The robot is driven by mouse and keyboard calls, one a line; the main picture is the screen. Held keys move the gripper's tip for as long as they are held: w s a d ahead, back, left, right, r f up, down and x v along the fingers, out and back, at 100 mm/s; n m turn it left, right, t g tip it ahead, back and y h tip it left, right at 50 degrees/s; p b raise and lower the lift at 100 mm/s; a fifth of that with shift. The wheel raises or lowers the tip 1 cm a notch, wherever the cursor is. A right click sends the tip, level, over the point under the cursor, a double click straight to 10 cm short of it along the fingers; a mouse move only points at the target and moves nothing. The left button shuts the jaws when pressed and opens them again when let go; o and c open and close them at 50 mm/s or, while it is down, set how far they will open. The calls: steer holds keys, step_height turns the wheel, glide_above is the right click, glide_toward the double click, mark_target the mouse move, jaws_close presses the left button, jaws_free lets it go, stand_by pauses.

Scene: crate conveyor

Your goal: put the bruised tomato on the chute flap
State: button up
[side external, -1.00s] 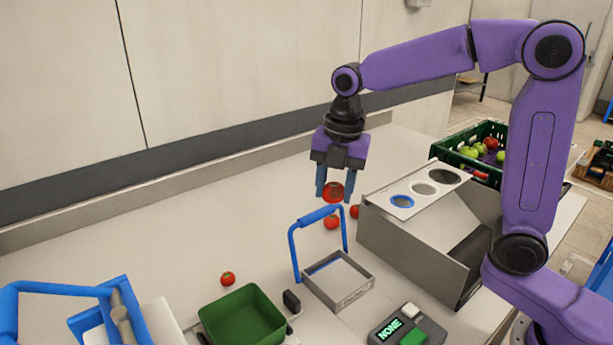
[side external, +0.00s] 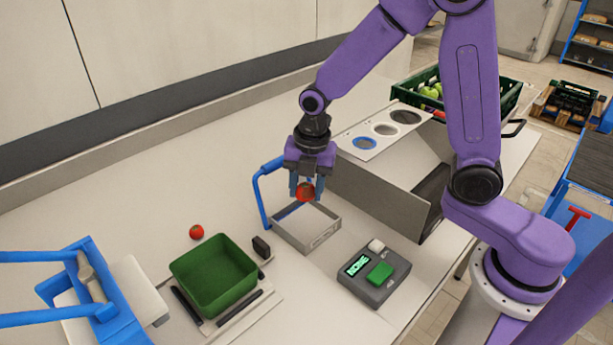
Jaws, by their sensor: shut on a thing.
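My gripper (side external: 306,187) points down and is shut on a red tomato (side external: 305,193) with a brownish patch, the bruised tomato. It holds the tomato above the far edge of a shallow grey-walled tray (side external: 322,236) with a blue handle frame (side external: 258,203). This tray may be the chute flap; the lettering on its front is too small to read. The tomato appears to be in the air, but its exact height over the tray is hard to judge. Another red tomato (side external: 196,232) lies on the counter at left.
A green bin (side external: 243,262) stands left of the tray. A grey box reading "NONE" (side external: 375,275) stands in front. A grey housing with round holes (side external: 375,190) is close on the right, with a green crate (side external: 508,95) behind. The counter at back left is clear.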

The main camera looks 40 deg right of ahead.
mark_target(305, 223)
steer(key=shift+f, duration=3.55)
steer(key=o, duration=1.1)
steer(key=shift+r, duration=3.55)
